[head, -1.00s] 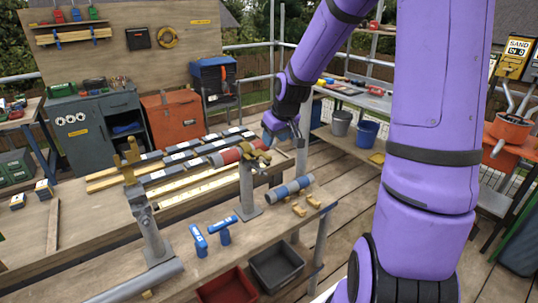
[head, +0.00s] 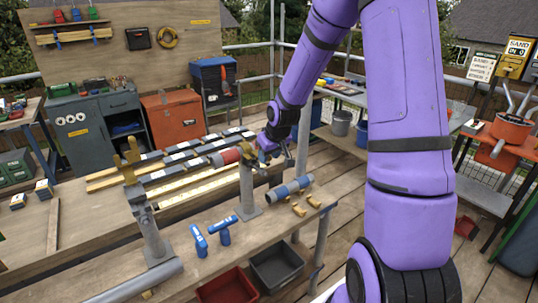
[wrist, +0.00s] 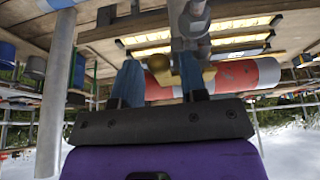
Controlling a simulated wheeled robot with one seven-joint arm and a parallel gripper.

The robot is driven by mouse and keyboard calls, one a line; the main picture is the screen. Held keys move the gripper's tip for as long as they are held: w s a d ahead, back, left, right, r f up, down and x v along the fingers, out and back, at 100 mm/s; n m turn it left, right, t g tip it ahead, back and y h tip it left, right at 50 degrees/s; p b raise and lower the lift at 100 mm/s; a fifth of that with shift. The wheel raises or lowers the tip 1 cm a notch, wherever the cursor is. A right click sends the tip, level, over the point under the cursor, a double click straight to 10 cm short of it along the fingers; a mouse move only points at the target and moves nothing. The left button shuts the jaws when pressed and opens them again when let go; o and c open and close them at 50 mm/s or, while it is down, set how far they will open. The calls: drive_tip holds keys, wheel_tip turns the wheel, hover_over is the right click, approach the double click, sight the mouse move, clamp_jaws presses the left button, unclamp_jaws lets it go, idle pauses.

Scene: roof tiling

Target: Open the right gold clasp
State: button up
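The right gold clasp (head: 247,154) sits atop the right grey post (head: 247,186). A red and white cylinder (head: 227,157) lies at the clasp, and my gripper partly covers the clasp's right side. In the wrist view, a rounded gold part (wrist: 208,73) shows beside one finger, in front of the red and white cylinder (wrist: 244,74). My gripper (head: 268,147) is just right of the clasp. Its two blue fingers (wrist: 160,82) are apart with nothing held between them. Whether a finger touches the clasp, I cannot tell.
The left post carries another gold clasp (head: 130,162) with upright prongs. A blue and grey cylinder (head: 290,188) and small gold pieces (head: 299,209) lie on the bench's right end. Two blue tools (head: 211,239) lie in front. Red and dark bins (head: 276,266) are below the edge.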

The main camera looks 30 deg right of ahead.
clamp_jaws()
